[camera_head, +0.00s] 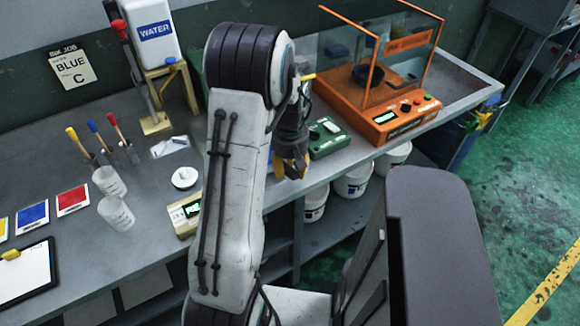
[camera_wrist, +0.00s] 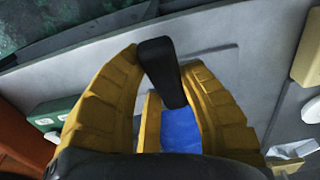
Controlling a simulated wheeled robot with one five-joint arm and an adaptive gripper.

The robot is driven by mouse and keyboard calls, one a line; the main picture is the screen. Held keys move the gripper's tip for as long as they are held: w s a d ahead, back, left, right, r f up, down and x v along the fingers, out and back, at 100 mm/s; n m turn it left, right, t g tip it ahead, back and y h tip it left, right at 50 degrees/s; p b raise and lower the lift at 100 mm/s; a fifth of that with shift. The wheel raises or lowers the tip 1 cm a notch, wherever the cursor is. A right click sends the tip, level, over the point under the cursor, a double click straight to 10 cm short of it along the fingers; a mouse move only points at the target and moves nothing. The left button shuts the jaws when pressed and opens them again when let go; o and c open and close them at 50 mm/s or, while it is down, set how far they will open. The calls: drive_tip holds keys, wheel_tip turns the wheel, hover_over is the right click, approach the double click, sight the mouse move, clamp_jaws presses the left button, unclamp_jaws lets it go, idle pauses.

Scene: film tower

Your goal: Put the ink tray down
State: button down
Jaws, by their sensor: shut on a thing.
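My gripper (camera_head: 291,166) is over the front part of the grey bench (camera_head: 120,265), partly hidden behind my arm. In the wrist view its yellow fingers (camera_wrist: 162,62) are closed around a black handle-like part, with a blue surface below it. I take this as the ink tray (camera_wrist: 181,132); the fingers hide most of its shape. A small blue patch (camera_head: 268,157) beside the gripper shows in the head view. I cannot tell whether the tray touches the bench.
A green device (camera_head: 326,139) and an orange machine with clear guards (camera_head: 395,122) stand right of the gripper. A beige scale (camera_head: 184,214) and a white dish (camera_head: 185,178) are to the left. White tubs (camera_head: 352,184) sit below the bench edge.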

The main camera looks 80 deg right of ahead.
drive_tip(key=c, duration=0.9)
unclamp_jaws()
wheel_tip(320, 180, up, 5)
drive_tip(key=shift+r, duration=0.1)
drive_tip(key=shift+r+b, duration=0.3)
drive_tip(key=shift+b, duration=0.4)
drive_tip(key=r+b, duration=0.1)
drive_tip(key=r, duration=0.2)
drive_tip(key=r+b, duration=0.1)
drive_tip(key=r, duration=0.2)
drive_tip(key=shift+w+a+r, duration=0.1)
drive_tip(key=shift+w+a, duration=0.05)
drive_tip(key=shift+a, duration=0.05)
